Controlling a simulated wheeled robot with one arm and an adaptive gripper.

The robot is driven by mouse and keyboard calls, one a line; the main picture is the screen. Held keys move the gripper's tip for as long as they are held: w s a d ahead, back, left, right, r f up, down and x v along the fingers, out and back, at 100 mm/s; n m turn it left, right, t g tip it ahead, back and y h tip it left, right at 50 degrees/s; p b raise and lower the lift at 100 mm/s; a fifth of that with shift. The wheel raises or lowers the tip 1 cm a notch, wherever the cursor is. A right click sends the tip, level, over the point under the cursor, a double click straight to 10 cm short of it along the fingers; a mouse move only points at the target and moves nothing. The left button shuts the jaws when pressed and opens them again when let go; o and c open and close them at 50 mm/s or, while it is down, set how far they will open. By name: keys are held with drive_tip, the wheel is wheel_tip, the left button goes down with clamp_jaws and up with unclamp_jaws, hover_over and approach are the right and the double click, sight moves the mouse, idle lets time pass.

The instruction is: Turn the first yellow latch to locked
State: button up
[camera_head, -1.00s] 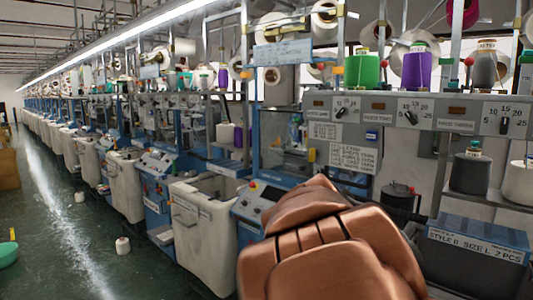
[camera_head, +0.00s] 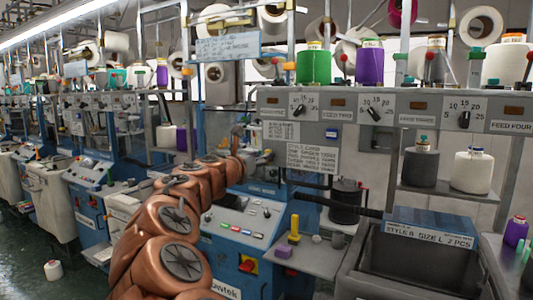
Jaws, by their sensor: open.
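My copper-coloured arm reaches up from the bottom left to the blue-framed machine window. My gripper (camera_head: 250,150), small and grey at the arm's tip, is in front of the window's right side; it looks empty, and its fingers are too small to make out well. No yellow latch shows clearly on the window frame; my arm and gripper cover part of it. A yellow upright piece (camera_head: 294,230) stands on a small grey side shelf (camera_head: 312,258), to the right of and below my gripper. I cannot tell whether it is a latch.
A control panel (camera_head: 235,222) and a red-and-yellow switch (camera_head: 248,265) are below the window. A grey dial panel (camera_head: 400,108) runs along the right.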

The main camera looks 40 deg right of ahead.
drive_tip(key=shift+p+x, duration=0.7)
drive_tip(key=shift+x, duration=2.15)
drive_tip(key=shift+w, duration=0.1)
drive_tip(key=shift+a, duration=0.1)
clamp_jaws()
